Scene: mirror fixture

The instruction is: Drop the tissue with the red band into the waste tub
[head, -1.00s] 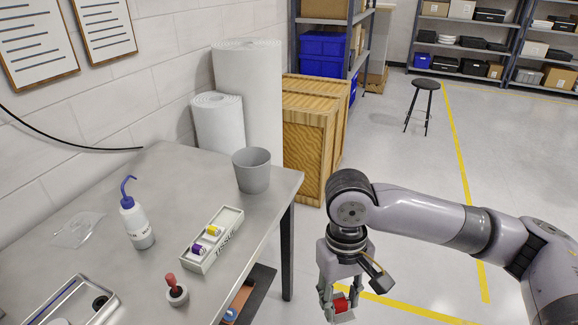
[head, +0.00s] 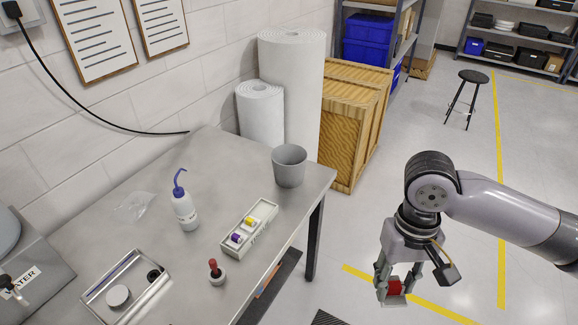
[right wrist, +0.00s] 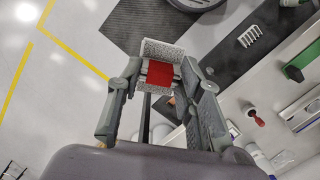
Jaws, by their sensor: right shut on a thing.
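My right gripper (head: 393,290) is shut on the tissue with the red band (head: 394,287), out over the floor to the right of the table. The right wrist view shows the white tissue roll and its red band (right wrist: 160,74) between the fingers (right wrist: 158,85). The grey waste tub (head: 289,168) stands upright on the table's far right corner, to the left of and beyond the gripper. A white tissue box (head: 262,212) on the table holds a purple-banded roll (head: 237,238) and a yellow-banded roll (head: 250,221). My left gripper is not in view.
On the table (head: 215,165) stand a wash bottle (head: 185,212), a red-topped bottle (head: 216,272) and a metal tray (head: 125,290). A wooden crate (head: 345,135) and white rolls (head: 290,90) stand behind the tub.

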